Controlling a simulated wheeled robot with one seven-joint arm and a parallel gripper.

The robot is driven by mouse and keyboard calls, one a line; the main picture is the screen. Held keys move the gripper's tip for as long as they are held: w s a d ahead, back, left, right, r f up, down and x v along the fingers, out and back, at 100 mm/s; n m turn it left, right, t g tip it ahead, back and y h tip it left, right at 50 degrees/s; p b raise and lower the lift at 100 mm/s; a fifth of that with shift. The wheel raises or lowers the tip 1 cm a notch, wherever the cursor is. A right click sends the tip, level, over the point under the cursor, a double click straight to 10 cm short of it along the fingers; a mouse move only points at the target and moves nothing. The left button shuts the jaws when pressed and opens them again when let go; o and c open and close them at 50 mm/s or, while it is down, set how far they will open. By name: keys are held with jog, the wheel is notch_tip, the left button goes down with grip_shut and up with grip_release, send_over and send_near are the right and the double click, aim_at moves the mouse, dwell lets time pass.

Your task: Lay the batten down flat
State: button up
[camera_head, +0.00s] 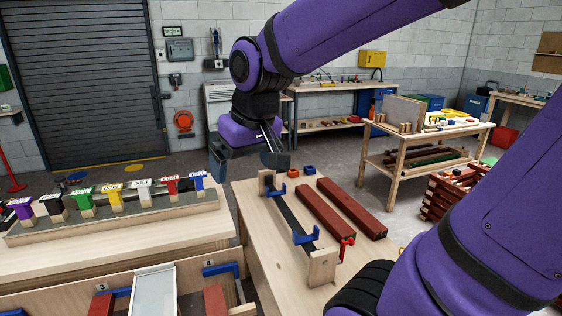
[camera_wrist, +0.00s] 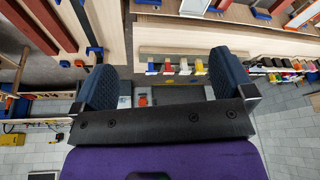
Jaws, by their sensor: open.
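Two long red-brown battens lie flat, side by side and apart, on the wooden workbench: the left batten (camera_head: 328,218) and the right batten (camera_head: 352,208). They also show in the wrist view's upper left corner, the nearer one (camera_wrist: 52,24) and the other (camera_wrist: 28,28). I cannot tell which one the task means. My gripper (camera_head: 246,164) is in the air above and left of the bench's far end. In the wrist view my gripper (camera_wrist: 165,82) has its two dark blue fingers wide apart, with nothing between them.
A dark bar with blue brackets (camera_head: 305,238) and wooden end blocks lies left of the battens. A red clamp (camera_head: 346,250) stands by its near end. A bench with a row of coloured holders (camera_head: 114,195) is at left. A side table (camera_head: 430,128) stands behind right.

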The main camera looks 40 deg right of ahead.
jog(key=s+r+t, duration=0.1)
jog(key=s+r, duration=0.1)
jog(key=s, duration=0.7)
jog(key=shift+d+r+n+t, duration=0.3)
jog(key=shift+d+r, duration=0.1)
